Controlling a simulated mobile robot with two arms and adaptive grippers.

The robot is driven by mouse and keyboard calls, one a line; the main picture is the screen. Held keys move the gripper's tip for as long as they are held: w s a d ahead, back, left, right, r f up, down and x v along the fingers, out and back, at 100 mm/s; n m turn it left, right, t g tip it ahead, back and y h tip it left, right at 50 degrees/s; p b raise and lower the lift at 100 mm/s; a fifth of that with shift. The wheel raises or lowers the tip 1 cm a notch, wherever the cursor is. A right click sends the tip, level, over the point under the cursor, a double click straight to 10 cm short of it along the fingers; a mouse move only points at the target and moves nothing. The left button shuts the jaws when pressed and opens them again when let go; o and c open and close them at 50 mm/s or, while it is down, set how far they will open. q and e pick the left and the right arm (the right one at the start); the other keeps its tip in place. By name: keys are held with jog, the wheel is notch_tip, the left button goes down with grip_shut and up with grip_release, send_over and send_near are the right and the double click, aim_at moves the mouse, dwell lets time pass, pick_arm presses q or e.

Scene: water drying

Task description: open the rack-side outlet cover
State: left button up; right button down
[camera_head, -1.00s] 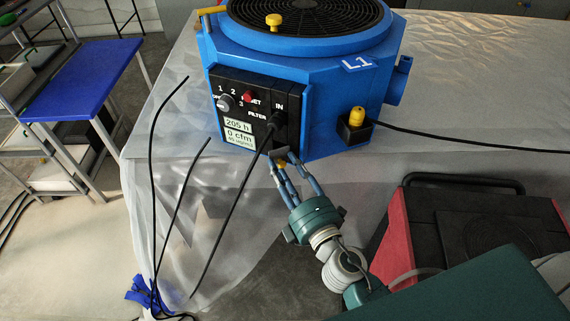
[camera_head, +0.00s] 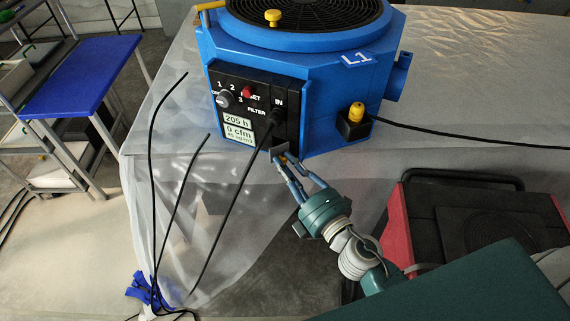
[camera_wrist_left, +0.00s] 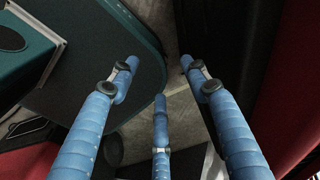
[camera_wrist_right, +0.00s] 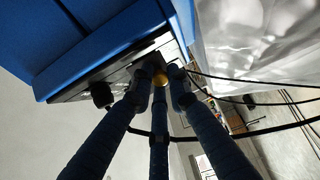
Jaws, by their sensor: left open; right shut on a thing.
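The blue machine (camera_head: 310,110) marked L1 stands on the sheet-covered table, with a black control panel (camera_head: 258,90) on its front. A small grey outlet cover (camera_head: 280,151) sits at the panel's lower right edge and is tilted outward. My right gripper (camera_head: 284,159) is shut at this cover, from below and in front. My left gripper (camera_wrist_left: 160,75) is open and empty in the left wrist view.
A black cable (camera_head: 235,205) hangs from the IN socket beside my right gripper; other loose cables (camera_head: 180,195) hang to its left. A red and black case (camera_head: 470,225) stands at the right. A blue-topped table (camera_head: 85,75) and rack stand at the left.

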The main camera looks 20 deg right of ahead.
jog(key=n+y, duration=0.1)
jog(key=y, duration=0.1)
jog(key=d+n+g+y+b, duration=0.1)
jog(key=shift+s+f+n+y, duration=0.15)
jog(key=shift+n+y, duration=0.25)
jog(key=shift+d+n+g+y+b, duration=0.55)
jog(key=shift+n+g+y+b, duration=0.95)
jog(key=shift+b, duration=0.4)
jog(key=shift+d+n+g+y+b, duration=0.5)
jog(key=shift+n+g+y+b, duration=0.75)
jog(key=shift+g+b, duration=0.55)
jog(key=shift+d+n+g+y+b, duration=0.55)
jog(key=shift+n+g+y+b, duration=0.85)
jog(key=shift+b, duration=0.55)
jog(key=c, duration=1.6)
grip_release()
jog(key=shift+c, duration=0.2)
